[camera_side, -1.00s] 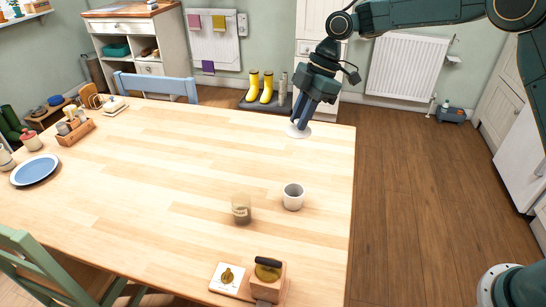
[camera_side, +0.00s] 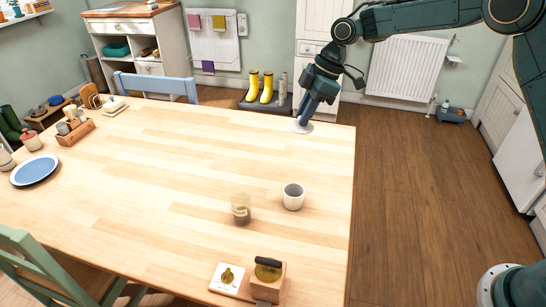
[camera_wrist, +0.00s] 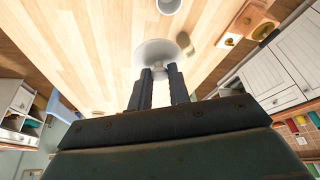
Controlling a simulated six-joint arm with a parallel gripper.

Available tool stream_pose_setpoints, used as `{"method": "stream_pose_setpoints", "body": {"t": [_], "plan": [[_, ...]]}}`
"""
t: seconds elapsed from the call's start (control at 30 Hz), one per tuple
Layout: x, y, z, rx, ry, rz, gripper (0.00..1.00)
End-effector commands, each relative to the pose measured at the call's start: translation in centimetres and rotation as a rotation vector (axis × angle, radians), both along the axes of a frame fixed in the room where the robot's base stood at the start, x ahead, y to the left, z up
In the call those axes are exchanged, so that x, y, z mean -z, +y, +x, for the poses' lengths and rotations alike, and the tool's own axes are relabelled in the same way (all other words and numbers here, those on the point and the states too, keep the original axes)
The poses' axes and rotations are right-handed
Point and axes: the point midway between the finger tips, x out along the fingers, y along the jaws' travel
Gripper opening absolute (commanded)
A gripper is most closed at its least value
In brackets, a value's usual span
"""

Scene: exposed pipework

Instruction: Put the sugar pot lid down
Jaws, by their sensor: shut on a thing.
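The sugar pot lid (camera_side: 296,128) is a pale, round disc at the far right corner of the wooden table (camera_side: 170,150). My gripper (camera_side: 304,122) is shut on it from above, with the fingers tilted. In the wrist view the lid (camera_wrist: 155,50) shows just beyond my fingertips (camera_wrist: 159,71), which hide its knob. I cannot tell whether the lid touches the tabletop. A white, open pot (camera_side: 293,198) stands upright nearer the camera, apart from the lid; part of it shows in the wrist view (camera_wrist: 169,6).
A wooden block with a dark handle (camera_side: 268,278) and a small card-like board (camera_side: 229,279) lie at the near edge. A blue plate (camera_side: 35,170) is far left. The middle of the table is clear.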

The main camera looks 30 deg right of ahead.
Motion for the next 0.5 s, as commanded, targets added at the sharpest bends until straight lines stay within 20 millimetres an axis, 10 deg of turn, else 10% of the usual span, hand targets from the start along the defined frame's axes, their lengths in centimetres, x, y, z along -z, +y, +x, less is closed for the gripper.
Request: {"method": "stream_pose_setpoints", "body": {"t": [0.5], "plan": [[3.2, -6.7, 4.0, 0.441, -0.007, -0.005, 0.00]]}}
